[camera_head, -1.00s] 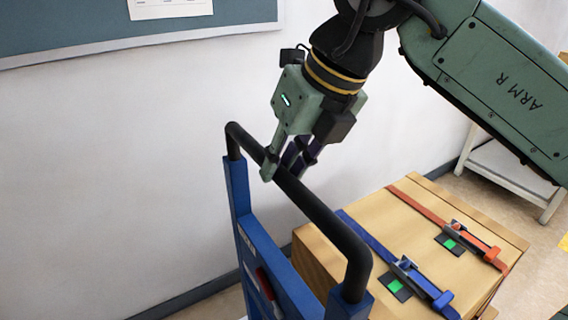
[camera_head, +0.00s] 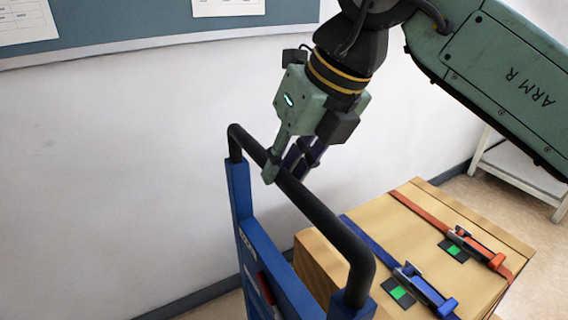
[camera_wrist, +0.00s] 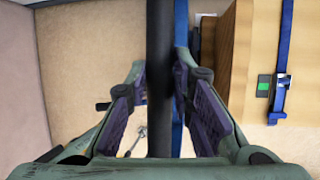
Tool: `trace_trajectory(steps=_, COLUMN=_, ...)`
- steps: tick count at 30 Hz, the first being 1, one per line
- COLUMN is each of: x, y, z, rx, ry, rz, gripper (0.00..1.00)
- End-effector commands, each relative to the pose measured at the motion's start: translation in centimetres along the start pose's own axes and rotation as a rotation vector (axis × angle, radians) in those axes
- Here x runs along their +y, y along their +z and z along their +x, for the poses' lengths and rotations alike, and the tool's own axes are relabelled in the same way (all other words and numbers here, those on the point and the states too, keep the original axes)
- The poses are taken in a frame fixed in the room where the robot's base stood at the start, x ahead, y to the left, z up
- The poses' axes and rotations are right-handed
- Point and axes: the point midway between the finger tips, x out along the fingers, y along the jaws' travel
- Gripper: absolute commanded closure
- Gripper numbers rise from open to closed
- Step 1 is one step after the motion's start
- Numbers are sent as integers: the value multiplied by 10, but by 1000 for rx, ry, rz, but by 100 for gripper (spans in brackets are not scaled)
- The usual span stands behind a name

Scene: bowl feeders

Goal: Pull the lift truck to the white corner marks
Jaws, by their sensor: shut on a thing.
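The lift truck has a blue frame (camera_head: 262,258) and a black handle bar (camera_head: 322,218). My gripper (camera_head: 284,172) is shut on the handle bar near its far end, with its fingers on either side of it. In the wrist view the black bar (camera_wrist: 160,80) runs between the purple-padded fingers of my gripper (camera_wrist: 160,95). A wooden crate (camera_head: 425,215) rides on the truck, with a blue strap and an orange strap across its top. Each strap has a buckle with a green patch beside it. The white corner marks are not in view.
A pale wall (camera_head: 110,180) stands to the left, with a teal board (camera_head: 120,22) bearing papers. A white stand (camera_head: 518,178) is on the floor at the right, beyond the crate. Bare floor (camera_head: 535,240) shows at the right.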

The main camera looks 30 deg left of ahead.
Motion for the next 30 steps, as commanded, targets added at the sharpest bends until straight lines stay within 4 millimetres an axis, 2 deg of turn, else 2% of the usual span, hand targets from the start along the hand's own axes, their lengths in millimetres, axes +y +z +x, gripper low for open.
trace_trajectory(steps=12, x=-2, y=2, z=-2, rx=-9, ry=-4, rz=5, gripper=100)
trace_trajectory(steps=13, x=-2, y=2, z=-2, rx=-9, ry=-4, rz=5, gripper=78)
trace_trajectory(steps=15, x=-2, y=2, z=-2, rx=-9, ry=-3, rz=4, gripper=73)
trace_trajectory(steps=22, x=-1, y=1, z=-1, rx=-5, ry=-2, rz=3, gripper=59)
trace_trajectory(steps=30, x=-1, y=1, z=-2, rx=-4, ry=-2, rz=2, gripper=59)
